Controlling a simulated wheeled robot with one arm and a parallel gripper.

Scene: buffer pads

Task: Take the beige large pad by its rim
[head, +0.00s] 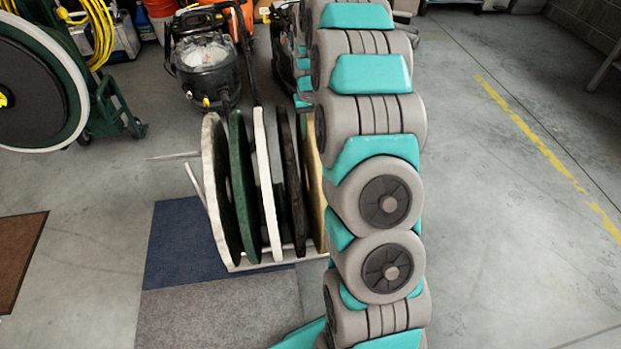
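The beige large pad (314,180) stands upright on edge at the right end of a row of pads in a white wire rack (262,264). Only its left part shows, because my grey and teal arm passes in front of its right side. A dark brown or black pad (290,185) stands close on its left, with a narrow gap between them. Further left stand a white pad (266,185), a dark green pad (243,185) and another whitish pad (216,190). My gripper cannot be seen in the head view.
A blue mat (185,235) and a grey mat (215,315) lie under and before the rack. The floor right of my arm is clear, with a yellow line (540,145).

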